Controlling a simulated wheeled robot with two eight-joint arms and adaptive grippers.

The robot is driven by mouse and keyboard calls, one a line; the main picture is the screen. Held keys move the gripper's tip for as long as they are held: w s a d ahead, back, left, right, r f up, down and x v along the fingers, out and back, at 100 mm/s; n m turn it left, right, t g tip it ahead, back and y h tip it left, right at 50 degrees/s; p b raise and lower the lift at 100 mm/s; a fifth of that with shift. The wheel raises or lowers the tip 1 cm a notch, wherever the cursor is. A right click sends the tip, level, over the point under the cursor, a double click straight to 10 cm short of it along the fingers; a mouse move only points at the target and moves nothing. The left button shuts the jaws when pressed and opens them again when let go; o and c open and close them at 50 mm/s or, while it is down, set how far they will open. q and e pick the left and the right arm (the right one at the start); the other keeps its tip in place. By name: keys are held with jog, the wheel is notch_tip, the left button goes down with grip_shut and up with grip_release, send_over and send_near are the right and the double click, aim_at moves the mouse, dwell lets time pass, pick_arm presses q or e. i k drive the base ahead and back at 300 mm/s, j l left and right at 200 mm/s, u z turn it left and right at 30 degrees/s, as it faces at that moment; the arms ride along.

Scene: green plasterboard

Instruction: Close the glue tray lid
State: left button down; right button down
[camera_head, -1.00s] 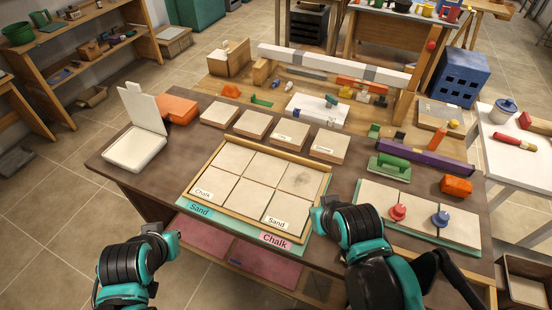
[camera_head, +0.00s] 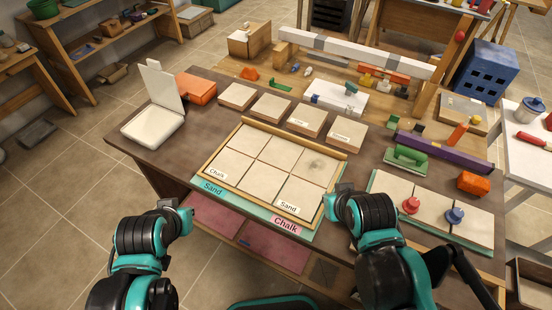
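The glue tray (camera_head: 152,126) is a white shallow box at the left end of the brown table. Its white lid (camera_head: 161,86) stands up at the tray's back edge, tilted slightly backward, so the tray is open. My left gripper (camera_head: 186,211) is in front of the table's front edge, below and to the right of the tray, apart from it. My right gripper (camera_head: 335,196) is by the front right corner of the framed tile board, far from the tray. The fingers of both grippers are too small and partly hidden to show whether they are open.
An orange block (camera_head: 196,88) sits right behind the tray. The framed tile board (camera_head: 262,188) fills the table's middle, with several loose tiles behind it. A green-handled trowel (camera_head: 406,159) and a tile panel with red and blue knobs (camera_head: 432,212) lie to the right.

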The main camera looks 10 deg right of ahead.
aim_at(161, 87)
jog(key=i+j+z, duration=0.15)
jog(key=j, duration=0.2)
jog(key=i+j+z, duration=0.15)
jog(key=j, duration=0.2)
jog(key=i+j+z, duration=0.15)
jog(key=j, duration=0.25)
jog(key=j+z, duration=0.1)
jog(key=j, duration=0.3)
